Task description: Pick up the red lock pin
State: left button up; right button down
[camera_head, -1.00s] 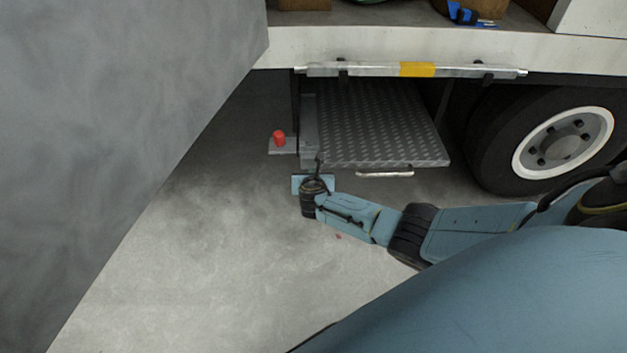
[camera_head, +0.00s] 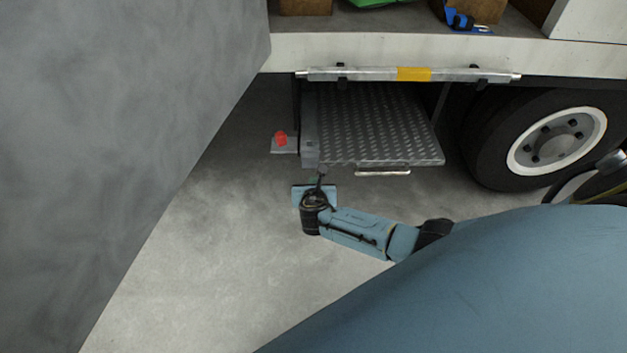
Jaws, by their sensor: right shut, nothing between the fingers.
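The red lock pin (camera_head: 281,138) sits on a small grey plate (camera_head: 285,150) at the left side of the truck's metal step box. My right gripper (camera_head: 319,174) is below and to the right of the pin in the picture, near the box's lower left corner. It is shut and empty, apart from the pin. The fingers are small and dark here. My left gripper is out of the picture.
A tread-plate step box (camera_head: 375,130) with a front handle (camera_head: 382,171) sits under the truck bed. A silver bar (camera_head: 445,75) crosses above it. A wheel (camera_head: 558,140) stands at right and a large grey surface (camera_head: 110,130) fills the left. The concrete floor (camera_head: 220,240) is clear.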

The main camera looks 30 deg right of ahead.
aim_at(281, 139)
jog(key=k, duration=1)
